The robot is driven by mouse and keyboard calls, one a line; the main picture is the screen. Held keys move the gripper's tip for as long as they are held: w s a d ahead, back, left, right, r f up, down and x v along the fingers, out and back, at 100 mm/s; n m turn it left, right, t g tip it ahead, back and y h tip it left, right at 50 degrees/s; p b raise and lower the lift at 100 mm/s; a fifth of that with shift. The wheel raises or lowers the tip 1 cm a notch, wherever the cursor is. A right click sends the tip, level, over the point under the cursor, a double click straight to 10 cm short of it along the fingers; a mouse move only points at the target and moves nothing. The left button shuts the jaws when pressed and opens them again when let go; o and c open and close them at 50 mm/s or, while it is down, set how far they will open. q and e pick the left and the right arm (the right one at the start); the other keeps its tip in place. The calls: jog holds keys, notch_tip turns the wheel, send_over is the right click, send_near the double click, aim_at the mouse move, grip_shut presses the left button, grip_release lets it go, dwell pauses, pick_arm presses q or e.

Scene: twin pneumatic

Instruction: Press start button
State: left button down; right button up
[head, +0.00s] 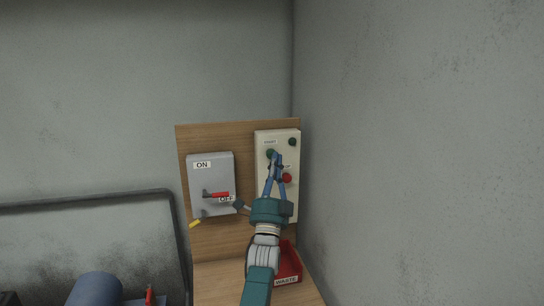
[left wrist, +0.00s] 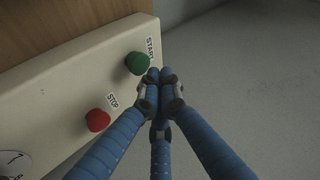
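The cream control box (head: 262,190) is fixed to a wooden board. Its green start button (head: 270,153) is on the upper part, and it shows in the left wrist view (left wrist: 137,63) beside the START label. The red stop button (left wrist: 97,120) sits lower on the same face. My left gripper (left wrist: 160,76) is shut and empty, its blue fingers together at the tips. The tips are close beside the start button, to its right in the left wrist view; I cannot tell whether they touch it. In the head view the left gripper (head: 277,158) partly covers the box. My right gripper is not in view.
A grey switch box (head: 212,173) with ON and OFF labels and a red lever is left of the control box. A red waste bin (head: 289,266) stands below. A grey wall (head: 420,150) is close on the right. A blue cylinder (head: 95,290) is at lower left.

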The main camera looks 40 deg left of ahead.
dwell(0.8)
pick_arm(q)
jog(key=shift+w+a+b, duration=0.3)
jog(key=shift+a+b, duration=0.05)
jog(key=shift+b, duration=0.05)
jog(key=shift+w+a+b, duration=0.3)
jog(key=shift+a+b, duration=0.05)
jog(key=shift+b, duration=0.1)
dwell(0.7)
dwell(0.3)
jog(key=shift+s+d+p, duration=0.45)
jog(key=shift+s+d, duration=0.2)
jog(key=shift+d, duration=0.05)
